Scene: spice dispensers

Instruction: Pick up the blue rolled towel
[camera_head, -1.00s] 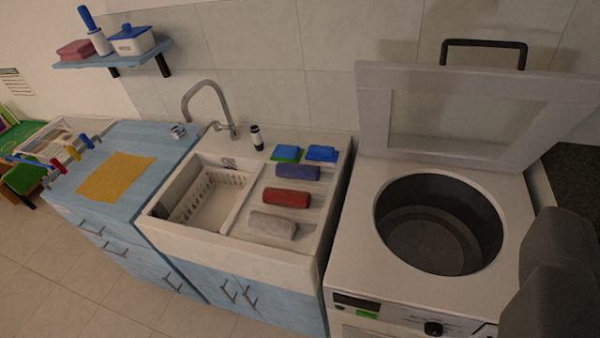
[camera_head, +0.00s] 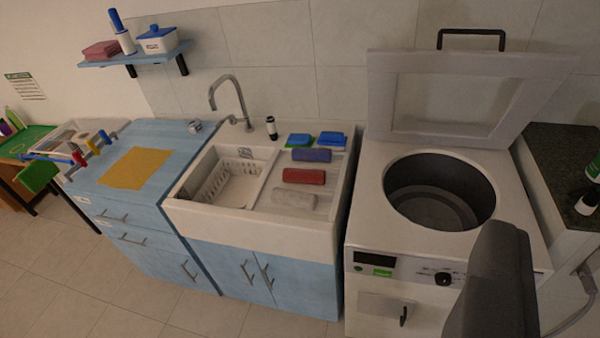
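The blue rolled towel (camera_head: 312,155) lies on the ribbed drainboard to the right of the sink basin. It is the farthest back of three rolls in a row. A red rolled towel (camera_head: 304,176) lies just in front of it, and a light grey one (camera_head: 294,199) is nearest the front edge. A dark grey part of my gripper (camera_head: 497,285) shows at the lower right, in front of the washer-like machine and well apart from the towel. Its fingertips cannot be made out, and no held object shows.
Blue and green sponges (camera_head: 331,141) lie behind the blue roll. The sink basin (camera_head: 216,183) holds a white rack. A faucet (camera_head: 231,103) and a small dark-topped bottle (camera_head: 271,128) stand behind. The top-loading machine (camera_head: 376,215) has its lid (camera_head: 445,65) raised. Tiled floor (camera_head: 60,280) is clear at left.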

